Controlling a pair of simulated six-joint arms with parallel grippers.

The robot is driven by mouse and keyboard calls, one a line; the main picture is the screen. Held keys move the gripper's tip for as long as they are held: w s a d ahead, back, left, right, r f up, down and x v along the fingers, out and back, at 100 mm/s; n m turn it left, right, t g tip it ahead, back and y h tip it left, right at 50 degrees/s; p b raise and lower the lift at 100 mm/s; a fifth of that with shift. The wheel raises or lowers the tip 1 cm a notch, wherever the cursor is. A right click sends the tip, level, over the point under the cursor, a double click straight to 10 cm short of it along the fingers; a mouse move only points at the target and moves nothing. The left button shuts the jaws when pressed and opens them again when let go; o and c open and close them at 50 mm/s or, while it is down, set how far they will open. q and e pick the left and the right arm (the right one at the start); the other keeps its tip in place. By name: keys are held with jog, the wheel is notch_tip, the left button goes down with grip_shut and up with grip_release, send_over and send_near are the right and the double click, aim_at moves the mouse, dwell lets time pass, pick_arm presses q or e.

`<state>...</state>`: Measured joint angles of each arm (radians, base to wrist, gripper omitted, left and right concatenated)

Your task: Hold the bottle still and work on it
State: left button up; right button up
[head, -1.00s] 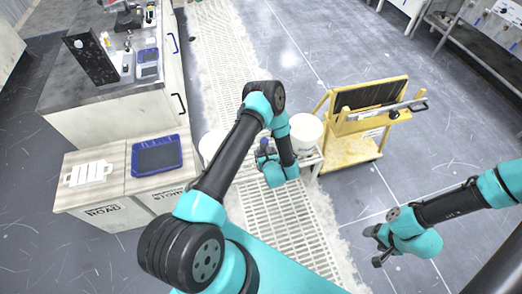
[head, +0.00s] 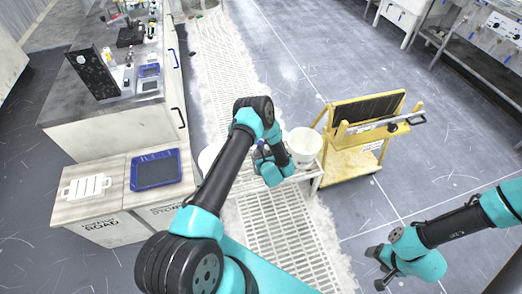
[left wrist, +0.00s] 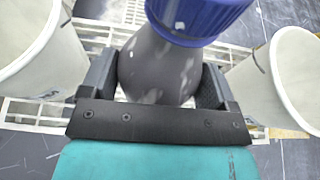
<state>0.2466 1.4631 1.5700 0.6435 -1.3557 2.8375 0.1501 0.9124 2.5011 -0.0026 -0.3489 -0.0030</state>
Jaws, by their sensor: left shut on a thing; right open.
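The bottle shows in the left wrist view as a dark grey body (left wrist: 158,72) with a blue screw cap (left wrist: 200,14). My left gripper (left wrist: 160,88) is shut on its body, one finger on each side. In the head view my left gripper (head: 262,166) is small, between two white buckets, with the blue cap (head: 260,144) just above it. The bottle's lower part is hidden there. My right gripper (head: 379,267) is open and empty at the lower right, well apart from the bottle.
A white bucket (head: 304,142) stands right of the bottle; another (head: 209,157) is partly hidden behind my left arm. A yellow cart (head: 350,160) stands beyond. Cabinets with a blue tray (head: 181,155) and a white rack (head: 86,187) are at left. Floor between cart and right gripper is clear.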

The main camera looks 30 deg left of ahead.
pick_arm(q)
jog(key=w+a, duration=0.3)
jog(key=w, duration=0.3)
jog(key=shift+a+f, duration=0.3)
jog(key=shift+f, duration=0.05)
jog(key=shift+w+a+f, duration=0.15)
jog(key=shift+w+f, duration=0.05)
jog(key=shift+f, duration=0.7)
jog(key=shift+w+a+f, duration=0.1)
jog(key=shift+w+f, duration=0.05)
jog(key=shift+f, duration=0.9)
jog(key=o, duration=1.6)
